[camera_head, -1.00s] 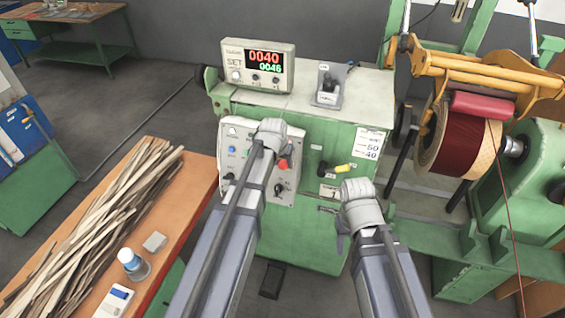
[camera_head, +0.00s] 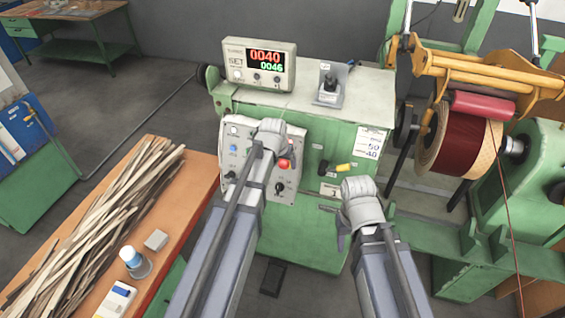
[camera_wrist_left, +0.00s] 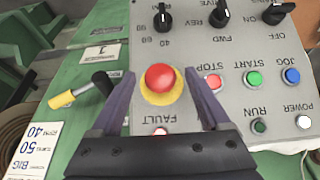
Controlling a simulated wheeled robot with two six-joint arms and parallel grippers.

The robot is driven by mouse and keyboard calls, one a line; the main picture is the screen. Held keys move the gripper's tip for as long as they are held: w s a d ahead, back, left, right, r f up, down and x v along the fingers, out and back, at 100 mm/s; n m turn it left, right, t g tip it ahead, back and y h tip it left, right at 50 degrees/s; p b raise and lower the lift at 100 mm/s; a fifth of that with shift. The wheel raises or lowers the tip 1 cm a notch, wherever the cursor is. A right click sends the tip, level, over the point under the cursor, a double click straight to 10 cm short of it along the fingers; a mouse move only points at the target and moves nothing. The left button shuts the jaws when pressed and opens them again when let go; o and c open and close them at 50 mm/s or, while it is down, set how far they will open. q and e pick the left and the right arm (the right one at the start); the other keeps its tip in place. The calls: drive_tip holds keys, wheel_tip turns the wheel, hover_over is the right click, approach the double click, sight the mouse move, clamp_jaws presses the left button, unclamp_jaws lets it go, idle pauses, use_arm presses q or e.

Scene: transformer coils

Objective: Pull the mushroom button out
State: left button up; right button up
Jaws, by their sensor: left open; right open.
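The red mushroom button (camera_wrist_left: 160,78) with its yellow collar sits on the grey control panel (camera_wrist_left: 185,40) in the left wrist view. It also shows as a red spot (camera_head: 284,164) in the head view, just right of my left wrist. My left gripper (camera_wrist_left: 163,80) is open, with one finger on each side of the button and no visible grip on it. Whether the fingers touch the collar is unclear. In the head view my left arm hides the left gripper's fingers and part of the panel. My right gripper (camera_head: 345,238) hangs low right of the panel, its fingers mostly hidden.
Close to the button are a red stop button (camera_wrist_left: 213,82), a green start button (camera_wrist_left: 253,78) and black knobs (camera_wrist_left: 219,15). A yellow-tipped lever (camera_wrist_left: 62,99) stands beside the panel. A counter display (camera_head: 260,65) tops the machine. A wooden table (camera_head: 185,205) is at left.

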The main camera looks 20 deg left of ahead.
use_arm(q)
drive_tip(key=p+v, duration=0.6)
drive_tip(key=v, duration=0.1)
drive_tip(key=shift+r+p, duration=0.3)
drive_tip(key=shift+p, duration=0.1)
drive_tip(key=shift+s, duration=0.1)
drive_tip(key=s+d+f+m+g+b, duration=0.1)
drive_tip(key=s+d+f+b, duration=0.3)
drive_tip(key=s, duration=0.3)
drive_tip(key=s+d+f+m+g+y+b, duration=0.1)
drive_tip(key=s+d+f+g+b, duration=0.1)
drive_tip(key=s+d+f+b, duration=0.2)
drive_tip(key=s+d+f+m+g+b, duration=0.1)
drive_tip(key=s+d+f+b, duration=0.3)
drive_tip(key=s, duration=0.5)
drive_tip(key=shift+s+d+f+g+y, duration=0.3)
drive_tip(key=shift+d+f+g, duration=0.1)
drive_tip(key=shift+d+f, duration=0.35)
drive_tip(key=shift+c, duration=0.3)
